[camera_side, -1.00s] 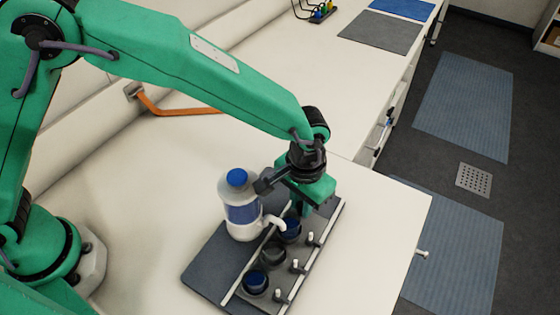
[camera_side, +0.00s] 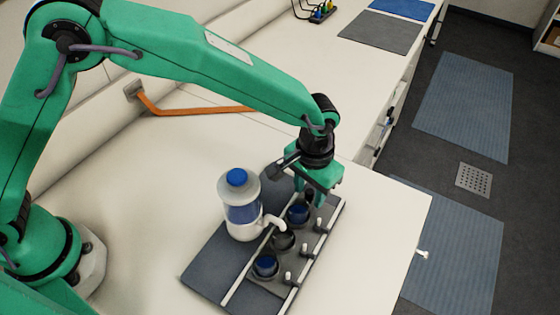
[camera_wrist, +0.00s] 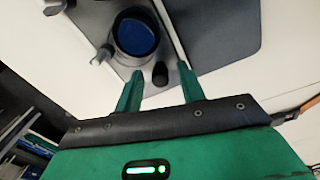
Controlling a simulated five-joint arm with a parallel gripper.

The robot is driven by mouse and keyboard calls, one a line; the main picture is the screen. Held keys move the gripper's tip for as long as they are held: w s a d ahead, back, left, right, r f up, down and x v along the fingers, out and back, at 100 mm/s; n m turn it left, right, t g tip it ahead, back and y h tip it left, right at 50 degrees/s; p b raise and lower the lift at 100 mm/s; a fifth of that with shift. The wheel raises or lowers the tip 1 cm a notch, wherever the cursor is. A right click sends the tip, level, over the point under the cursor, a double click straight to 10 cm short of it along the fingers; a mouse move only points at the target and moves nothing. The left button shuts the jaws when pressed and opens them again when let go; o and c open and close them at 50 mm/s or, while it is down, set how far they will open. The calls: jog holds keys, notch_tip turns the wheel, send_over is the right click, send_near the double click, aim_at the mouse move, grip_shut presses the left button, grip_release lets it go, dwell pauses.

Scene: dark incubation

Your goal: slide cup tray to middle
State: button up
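My gripper (camera_side: 312,190) is low at the tray's far end. In the wrist view, its fingers (camera_wrist: 160,72) stand apart on either side of a short dark post (camera_wrist: 160,75), with visible gaps.
Small white pegs (camera_side: 303,250) line the tray's right side. The grey board (camera_side: 205,268) lies near the bench's right edge. An orange bar (camera_side: 195,111) lies behind, and a grey mat (camera_side: 380,32) is further back. The bench left of the board is clear.

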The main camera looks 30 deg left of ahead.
jog(key=shift+r, duration=0.15)
notch_tip(320, 180, up, 7)
jog(key=shift+r, duration=0.3)
dwell(0.3)
